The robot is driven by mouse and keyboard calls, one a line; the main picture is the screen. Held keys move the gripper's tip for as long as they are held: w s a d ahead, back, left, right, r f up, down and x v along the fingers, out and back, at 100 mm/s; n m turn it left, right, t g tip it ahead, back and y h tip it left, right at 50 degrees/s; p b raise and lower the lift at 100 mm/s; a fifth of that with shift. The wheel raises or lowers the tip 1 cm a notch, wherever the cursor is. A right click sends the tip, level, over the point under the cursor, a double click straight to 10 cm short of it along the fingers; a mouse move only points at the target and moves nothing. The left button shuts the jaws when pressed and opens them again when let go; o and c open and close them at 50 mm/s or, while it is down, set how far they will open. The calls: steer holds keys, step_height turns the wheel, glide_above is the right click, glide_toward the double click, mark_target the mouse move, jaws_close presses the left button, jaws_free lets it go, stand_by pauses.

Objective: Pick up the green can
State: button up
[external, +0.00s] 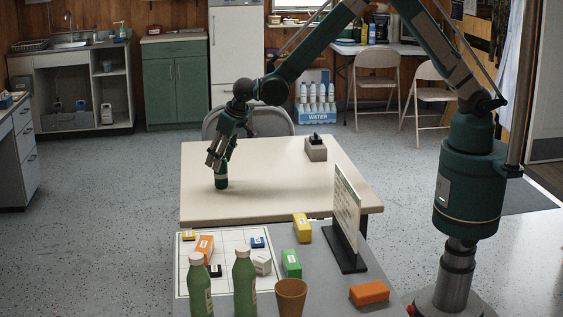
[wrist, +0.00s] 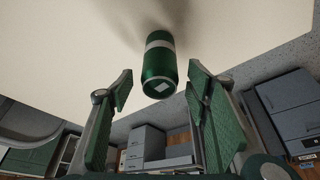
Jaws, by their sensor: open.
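The green can (external: 221,178) stands upright on the cream table (external: 290,190), near its left edge. In the wrist view the green can (wrist: 159,68) shows with a pale band, just beyond and between the fingertips. My gripper (external: 217,157) is close to the can from above in the external view. In the wrist view my gripper (wrist: 158,88) has its two fingers spread wide apart, one on each side of the can's line, with a gap to it on both sides. Nothing is held.
A small grey box with a dark top (external: 316,148) stands at the table's back right. A sign on a stand (external: 346,215) rises at the near right. Green bottles (external: 244,280), a brown cup (external: 291,297) and several small boxes are on the nearer grey table. The cream table's middle is clear.

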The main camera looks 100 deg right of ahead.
mark_target(216, 173)
steer(key=shift+x, duration=0.95)
steer(key=shift+f, duration=0.1)
steer(key=shift+b+x, duration=0.5)
steer(key=shift+x, duration=2)
steer(key=shift+c, duration=0.7)
steer(key=c, duration=0.7)
